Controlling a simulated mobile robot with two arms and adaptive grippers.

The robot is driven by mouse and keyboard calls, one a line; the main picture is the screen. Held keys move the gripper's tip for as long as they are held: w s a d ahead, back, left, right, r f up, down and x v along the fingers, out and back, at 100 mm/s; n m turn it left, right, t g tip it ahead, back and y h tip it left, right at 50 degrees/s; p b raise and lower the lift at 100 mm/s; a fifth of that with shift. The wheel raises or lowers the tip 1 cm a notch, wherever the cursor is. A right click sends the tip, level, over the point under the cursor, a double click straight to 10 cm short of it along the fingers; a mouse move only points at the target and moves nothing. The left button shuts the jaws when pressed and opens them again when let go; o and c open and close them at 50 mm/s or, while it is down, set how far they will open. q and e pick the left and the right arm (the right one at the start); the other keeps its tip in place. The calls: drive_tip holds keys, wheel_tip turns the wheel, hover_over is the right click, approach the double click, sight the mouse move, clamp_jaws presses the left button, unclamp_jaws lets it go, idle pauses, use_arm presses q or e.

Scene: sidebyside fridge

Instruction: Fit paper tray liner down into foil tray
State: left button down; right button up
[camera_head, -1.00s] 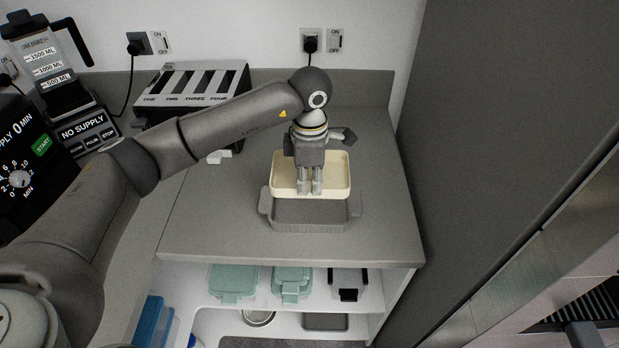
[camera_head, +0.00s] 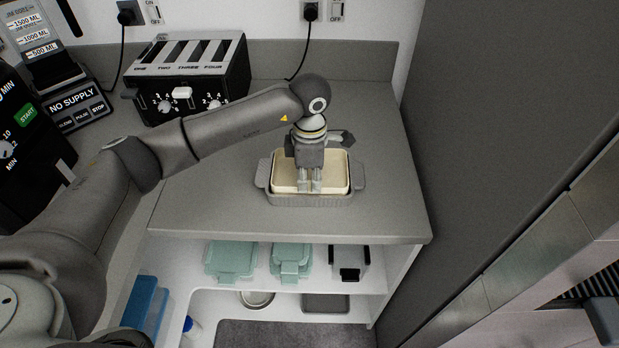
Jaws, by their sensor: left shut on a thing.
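The paper tray liner (camera_head: 335,174) is a cream, shallow rectangular tray. It sits within the outline of the grey foil tray (camera_head: 310,200), whose rim and side handles show around it. The foil tray rests on the grey counter. My left gripper (camera_head: 310,186) points down and is shut on the liner's near wall. The gripper hides part of the liner's middle. I cannot tell whether the liner touches the foil tray's floor. My right gripper is not in view.
A black and silver toaster (camera_head: 190,70) stands at the back left of the counter (camera_head: 215,205). A blender base (camera_head: 75,108) is farther left. A tall dark panel (camera_head: 500,110) bounds the right. Teal-lidded containers (camera_head: 232,260) sit on the shelf below. The counter left of the tray is clear.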

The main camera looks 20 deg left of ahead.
use_arm(q)
drive_tip(key=c, duration=1.5)
unclamp_jaws()
drive_tip(key=shift+o, duration=0.2)
wheel_tip(320, 180, up, 12)
drive_tip(key=shift+f, duration=0.15)
